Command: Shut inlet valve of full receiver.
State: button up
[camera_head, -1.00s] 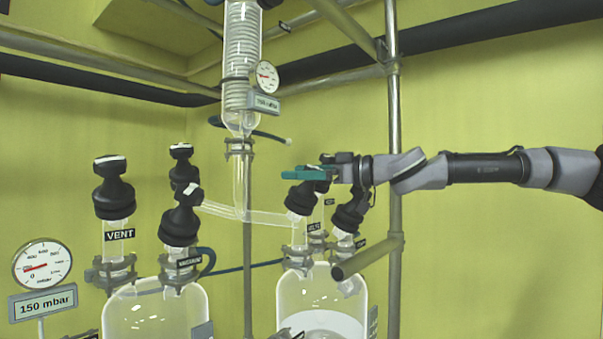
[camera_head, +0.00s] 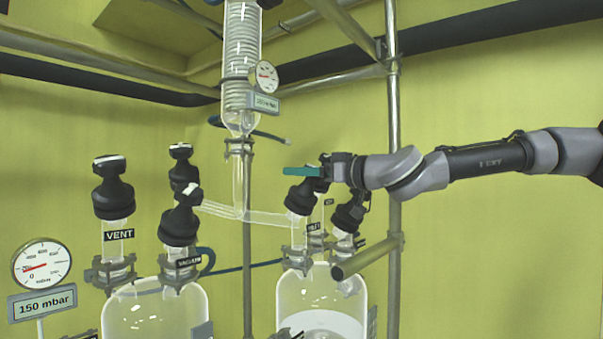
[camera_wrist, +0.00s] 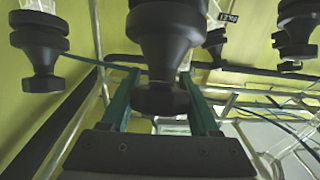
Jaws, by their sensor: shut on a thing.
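The right receiver (camera_head: 302,290) is a clear glass vessel with pale contents in its lower part. Its inlet valve (camera_head: 302,197) has a black body on a glass neck, beside an INLET label (camera_head: 314,227). My gripper (camera_head: 303,171) is at the top of this valve, with its teal fingers shut on the knob. In the wrist view, the gripper (camera_wrist: 160,92) has one finger on each side of the black knob (camera_wrist: 160,98). The fingers hide part of the knob in the head view. The left receiver (camera_head: 155,315) looks empty.
Another black valve (camera_head: 349,212) stands close to the right of the held one. The VENT valve (camera_head: 113,188) and VACUUM valve (camera_head: 180,220) are on the left receiver. A steel post (camera_head: 394,130) rises behind my arm. A gauge (camera_head: 42,266) is at left.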

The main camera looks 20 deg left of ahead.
jog(key=m+t+h, duration=0.1)
jog(key=m+t, duration=0.1)
jog(key=m+t+h, duration=0.2)
jog(key=m, duration=0.1)
jog(key=w+m+t+h, duration=0.1)
jog(key=m+t+h, duration=0.1)
jog(key=m, duration=0.1)
jog(key=shift+w+d+t, duration=0.1)
jog(key=shift+d+t, duration=0.3)
jog(key=shift+w+d+f+m+t+h, duration=0.1)
jog(key=shift+m+t+h, duration=0.3)
jog(key=shift+m+h, duration=0.4)
jog(key=shift+w+d+f+m+t+h, duration=0.1)
jog(key=shift+m+t+h, duration=0.1)
jog(key=shift+m+h, duration=0.6)
jog(key=shift+d+m+t+h, duration=0.15)
jog(key=shift+m+t+h, duration=0.05)
jog(key=shift+m+h, duration=0.6)
jog(key=shift+w+d+f+m+t+h, duration=0.1)
jog(key=shift+m+t+h, duration=0.1)
jog(key=shift+m+h, duration=0.6)
